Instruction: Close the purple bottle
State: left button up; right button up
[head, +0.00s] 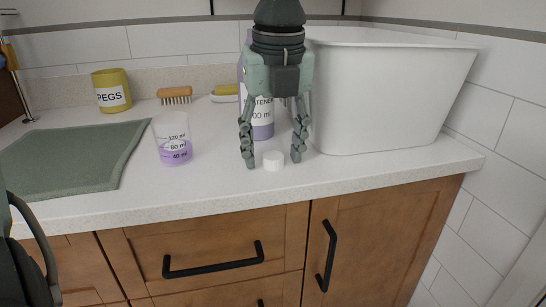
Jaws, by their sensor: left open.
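The purple bottle (263,131) stands upright on the counter, mostly hidden behind my left gripper (273,160); part of its label shows, but its top is hidden. A small white cap (273,161) lies on the counter in front of the bottle. My left gripper points straight down with its fingers spread, one on each side of the cap. I cannot tell whether the fingers touch it. My right gripper is not in view.
A measuring cup (172,138) with purple liquid stands left of the bottle. A white tub (390,95) is close on the right. A green mat (65,160), yellow PEGS pot (111,91), brush (175,95) and yellow soap (226,89) are farther left. The front counter strip is clear.

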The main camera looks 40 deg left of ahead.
aim_at(271, 157)
pick_arm(q)
jog(key=shift+c, duration=0.6)
jog(key=c, duration=0.7)
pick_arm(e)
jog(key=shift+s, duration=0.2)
pick_arm(q)
jog(key=shift+r, duration=0.1)
jog(key=shift+r, duration=0.3)
jog(key=r, duration=0.3)
jog(key=shift+s+r, duration=0.25)
jog(key=shift+r, duration=0.15)
jog(key=s+a+r, duration=0.1)
jog(key=s+r, duration=0.2)
jog(key=s, duration=0.2)
jog(key=s+r+b, duration=0.1)
jog(key=s+r, duration=0.2)
jog(key=s, duration=0.3)
jog(key=shift+a+r, duration=0.2)
jog(key=shift+a, duration=0.15)
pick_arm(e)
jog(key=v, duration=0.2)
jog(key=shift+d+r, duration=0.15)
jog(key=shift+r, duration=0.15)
